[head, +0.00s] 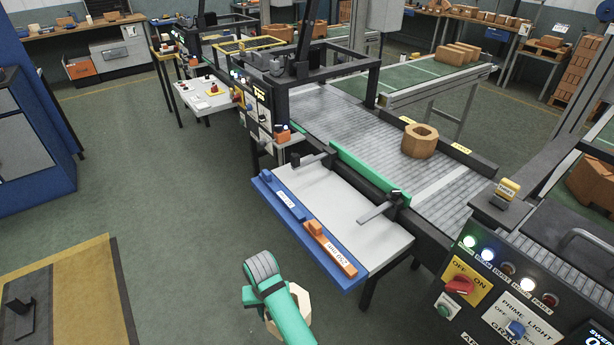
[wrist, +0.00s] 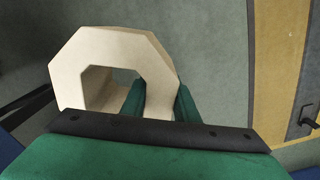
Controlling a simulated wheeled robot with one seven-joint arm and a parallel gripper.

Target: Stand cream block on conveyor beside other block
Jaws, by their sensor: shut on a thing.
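The cream block (wrist: 108,50) is an octagonal ring with a squarish hole through it. My gripper (wrist: 160,100) is shut on one wall of it, one green finger inside the hole and the other outside. In the head view the cream block (head: 299,310) shows at the bottom, partly hidden behind my green arm, over the floor and short of the side table. The other block (head: 420,142), a brown octagonal ring, stands on the grey roller conveyor (head: 345,115) near its right side.
A side table (head: 330,195) with a blue front edge, an orange bar and a blue bar lies between my gripper and the conveyor. A green rail (head: 368,172) edges the conveyor. A control panel (head: 500,285) stands at right. Bare rollers surround the brown block.

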